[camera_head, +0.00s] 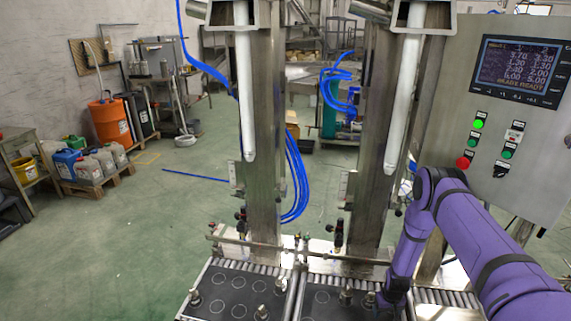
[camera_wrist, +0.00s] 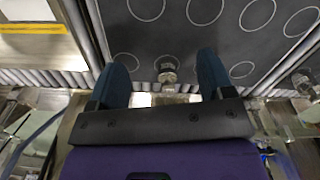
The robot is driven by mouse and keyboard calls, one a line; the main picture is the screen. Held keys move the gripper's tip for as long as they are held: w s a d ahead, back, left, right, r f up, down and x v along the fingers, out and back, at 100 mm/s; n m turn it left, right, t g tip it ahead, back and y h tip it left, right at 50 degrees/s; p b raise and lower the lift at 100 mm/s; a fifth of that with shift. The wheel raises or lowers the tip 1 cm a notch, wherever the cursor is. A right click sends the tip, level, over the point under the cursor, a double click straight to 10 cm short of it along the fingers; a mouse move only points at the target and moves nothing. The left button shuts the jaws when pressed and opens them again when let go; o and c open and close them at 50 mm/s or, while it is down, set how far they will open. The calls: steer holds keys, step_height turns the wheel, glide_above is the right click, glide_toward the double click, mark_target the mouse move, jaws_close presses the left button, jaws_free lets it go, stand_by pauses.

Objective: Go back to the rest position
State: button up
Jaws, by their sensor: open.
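My gripper (camera_wrist: 162,82) is open and empty in the wrist view, its two dark blue fingers apart above the edge of a dark plate with white circles (camera_wrist: 195,40). In the head view my purple arm reaches in from the lower right and bends down in front of the machine; the gripper itself is not clear there.
Two white lances (camera_head: 245,90) (camera_head: 404,85) hang on steel columns. Dark circled plates (camera_head: 235,292) lie below.

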steer(key=w+r+t, duration=0.1)
steer(key=w+r, duration=0.3)
steer(key=r, duration=0.9)
steer(key=w+r, duration=0.4)
steer(key=r, duration=0.9)
steer(key=s+a+r+t, duration=0.1)
steer(key=s+a+r, duration=0.1)
steer(key=r, duration=1)
steer(key=s+a+r, duration=0.1)
steer(key=s+r, duration=0.1)
steer(key=r, duration=1.1)
steer(key=s+a+r+t, duration=0.2)
steer(key=s+a+r, duration=0.1)
steer(key=s+r, duration=1.8)
steer(key=s, duration=0.6)
steer(key=s+a+r+t, duration=0.1)
steer(key=s+r, duration=0.3)
steer(key=s, duration=0.6)
steer(key=shift+s+a+m, duration=0.15)
steer(key=shift+s+m, duration=0.1)
steer(key=shift+m, duration=0.15)
